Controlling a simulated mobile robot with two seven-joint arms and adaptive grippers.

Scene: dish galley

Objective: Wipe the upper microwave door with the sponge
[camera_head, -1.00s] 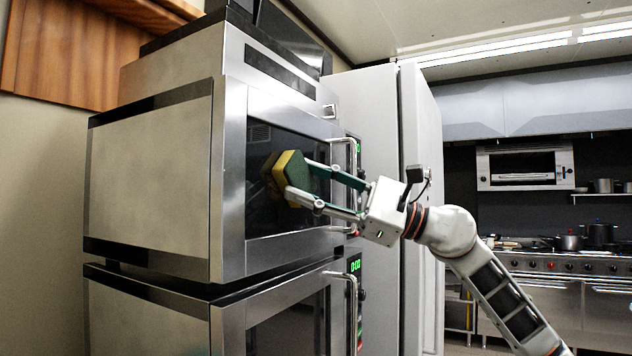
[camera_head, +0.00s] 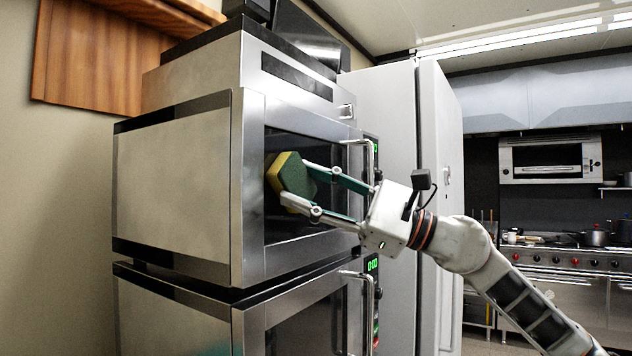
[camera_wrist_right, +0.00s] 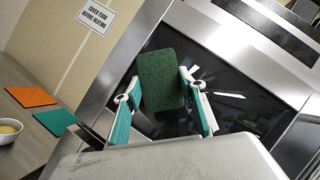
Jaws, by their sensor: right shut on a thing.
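The upper microwave (camera_head: 175,180) stands on a lower one, and its dark glass door (camera_head: 315,215) is closed, with a bar handle (camera_head: 371,160) at its right side. My right gripper (camera_head: 297,182) is shut on the sponge (camera_head: 279,174), which is yellow with a dark green side. The sponge's yellow face is at the left part of the door glass; it looks to be against it, but exact contact is hard to tell. In the right wrist view the green side of the sponge (camera_wrist_right: 161,80) sits between the two fingers. My left gripper is not in view.
The lower microwave (camera_head: 180,310) has a green display and its own handle (camera_head: 368,300). A tall white cabinet (camera_head: 395,130) stands to the right. In the wrist view, orange (camera_wrist_right: 30,96) and teal (camera_wrist_right: 55,121) squares and a bowl (camera_wrist_right: 9,130) lie on a counter.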

